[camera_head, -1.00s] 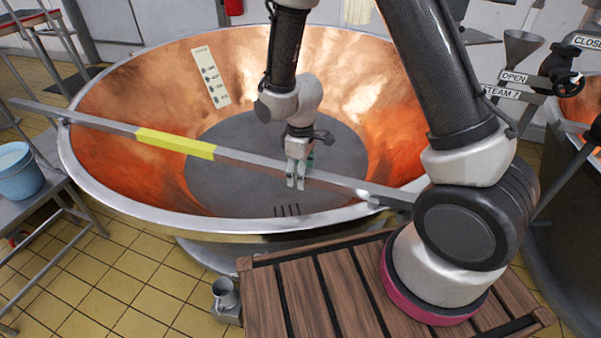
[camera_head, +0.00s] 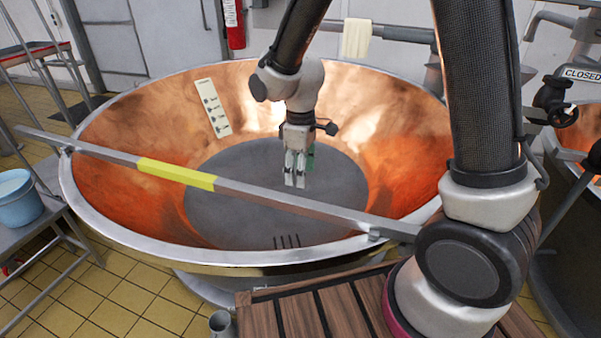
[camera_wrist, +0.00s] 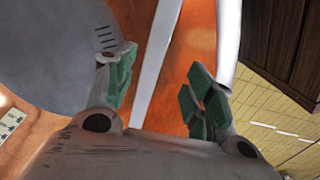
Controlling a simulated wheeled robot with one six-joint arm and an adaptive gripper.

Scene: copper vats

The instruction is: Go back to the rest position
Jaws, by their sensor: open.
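My gripper (camera_head: 296,182) hangs pointing down over the open copper vat (camera_head: 110,185), behind the bar in the head view. In the wrist view my gripper (camera_wrist: 160,90) has its green-padded fingers spread apart with nothing held between them. The grey metal bar (camera_head: 270,198) with a yellow section (camera_head: 176,174) lies across the vat from rim to rim. In the wrist view the bar (camera_wrist: 152,65) shows in the gap between the fingers. How far the fingertips are from it is hard to tell.
A blue bucket (camera_head: 18,198) stands on a grey bench at the left. A small metal cup (camera_head: 221,325) is below the vat's front. A white scale plate (camera_head: 213,107) is on the vat's inner wall. A second vat and a CLOSED sign (camera_head: 583,75) are at the right.

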